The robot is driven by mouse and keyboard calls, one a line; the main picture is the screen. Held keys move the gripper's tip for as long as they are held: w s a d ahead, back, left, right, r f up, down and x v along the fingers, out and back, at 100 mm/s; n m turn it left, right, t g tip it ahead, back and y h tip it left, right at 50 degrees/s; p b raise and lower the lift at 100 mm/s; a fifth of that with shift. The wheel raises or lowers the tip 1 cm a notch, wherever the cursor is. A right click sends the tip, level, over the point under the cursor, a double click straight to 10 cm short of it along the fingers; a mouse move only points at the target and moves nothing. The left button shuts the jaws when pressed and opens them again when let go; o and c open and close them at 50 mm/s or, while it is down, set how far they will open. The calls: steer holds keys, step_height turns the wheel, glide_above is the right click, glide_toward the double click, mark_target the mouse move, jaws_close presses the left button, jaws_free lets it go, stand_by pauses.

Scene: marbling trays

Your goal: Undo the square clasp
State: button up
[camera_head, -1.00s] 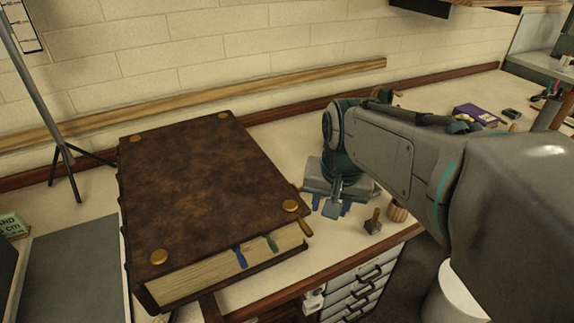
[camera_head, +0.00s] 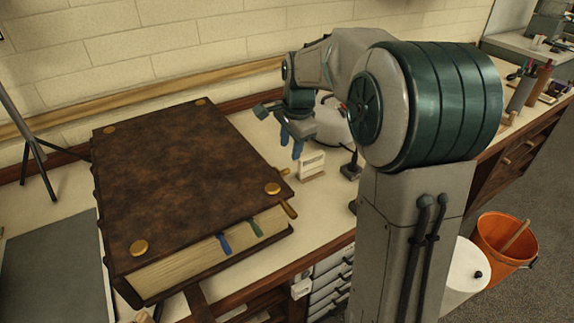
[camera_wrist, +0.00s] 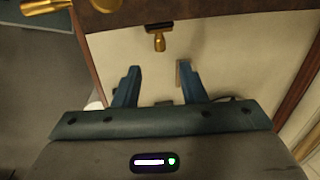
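A large brown leather book (camera_head: 185,160) lies shut on the bench. Brass clasp pieces stick out from its right edge: a front one (camera_head: 289,208) and a farther one (camera_head: 284,171). In the wrist view a brass clasp (camera_wrist: 158,40) with a dark base lies at the book's edge (camera_wrist: 120,18), ahead of my fingers. Another brass piece (camera_wrist: 45,6) is at the top left. I cannot tell which clasp is the square one. My gripper (camera_wrist: 160,72) is open and empty, its fingers apart. In the head view my gripper (camera_head: 291,150) hangs right of the book, apart from it.
A small white holder (camera_head: 312,165) stands on the bench right of the book. Blue and green ribbons (camera_head: 223,243) hang from the book's pages. A tripod (camera_head: 35,150) stands at the left. An orange bucket (camera_head: 505,245) is on the floor at the right.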

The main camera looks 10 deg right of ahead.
mark_target(287, 169)
steer(key=f, duration=0.2)
steer(key=w+f, duration=0.1)
steer(key=f, duration=0.5)
steer(key=shift+w+a+f, duration=0.1)
steer(key=shift+w+a, duration=0.15)
steer(key=shift+a, duration=0.05)
jaws_close()
